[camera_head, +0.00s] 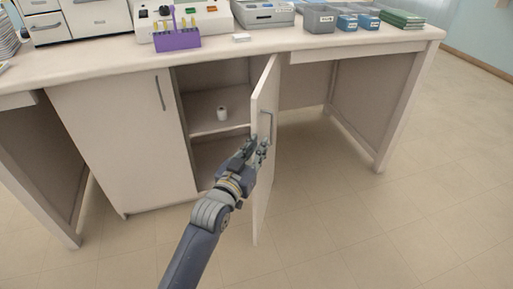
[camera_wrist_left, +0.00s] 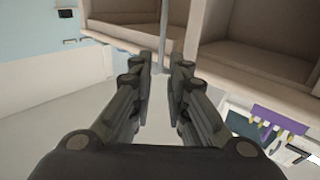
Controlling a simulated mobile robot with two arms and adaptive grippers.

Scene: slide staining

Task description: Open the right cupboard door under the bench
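The right cupboard door (camera_head: 265,97) under the bench stands wide open, swung out toward me, with its edge facing me. Its thin grey handle (camera_head: 270,122) is an upright bar on the door's outer face. My left gripper (camera_head: 263,148) is at the lower part of this handle. My right gripper is not in view.
The left cupboard door (camera_head: 118,140) is closed. A purple rack (camera_head: 177,40), devices and grey and blue boxes stand on the bench. The floor (camera_head: 350,215) to the right is clear.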

